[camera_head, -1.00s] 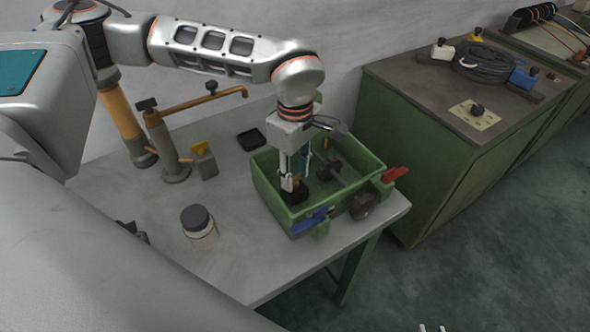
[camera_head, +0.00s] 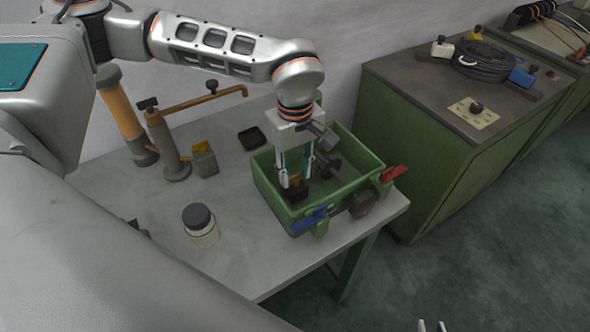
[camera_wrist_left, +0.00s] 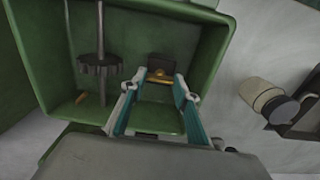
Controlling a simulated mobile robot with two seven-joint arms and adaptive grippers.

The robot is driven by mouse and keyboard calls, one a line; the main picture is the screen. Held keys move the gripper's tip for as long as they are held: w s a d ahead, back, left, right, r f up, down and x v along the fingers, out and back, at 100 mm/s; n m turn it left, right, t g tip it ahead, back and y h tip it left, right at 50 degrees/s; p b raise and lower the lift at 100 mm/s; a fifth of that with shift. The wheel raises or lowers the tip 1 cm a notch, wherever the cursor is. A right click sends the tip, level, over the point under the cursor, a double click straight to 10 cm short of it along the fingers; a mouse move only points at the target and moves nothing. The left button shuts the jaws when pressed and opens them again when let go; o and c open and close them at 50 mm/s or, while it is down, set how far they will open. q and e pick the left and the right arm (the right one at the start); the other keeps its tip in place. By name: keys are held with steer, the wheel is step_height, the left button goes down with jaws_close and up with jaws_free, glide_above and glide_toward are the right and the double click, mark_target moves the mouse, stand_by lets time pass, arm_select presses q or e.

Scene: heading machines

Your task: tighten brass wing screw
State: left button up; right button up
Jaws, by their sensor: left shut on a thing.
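The brass wing screw (camera_wrist_left: 160,74) shows as a small golden piece between my left fingertips in the left wrist view. It sits at a dark block (camera_wrist_left: 164,61) inside the green tray (camera_head: 262,184). In the head view the block (camera_head: 297,194) is partly hidden by the fingers. My left gripper (camera_head: 291,184) reaches down into the tray and is shut on the screw; its fingertips (camera_wrist_left: 160,80) also show in the left wrist view. Only the tips of my right gripper (camera_head: 431,327) show at the bottom edge of the head view, apart and empty.
A rod with a dark gear (camera_wrist_left: 100,65) lies in the tray. A dark-lidded jar (camera_head: 201,226) and a brass-armed stand (camera_head: 168,145) stand on the table (camera_head: 235,262). A green cabinet (camera_head: 430,150) stands to the right.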

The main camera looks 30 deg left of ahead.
mark_target(295, 176)
arm_select(q)
steer(key=shift+w+r, duration=0.1)
steer(key=o, duration=1.1)
step_height(295, 176, up, 12)
stand_by(0.4)
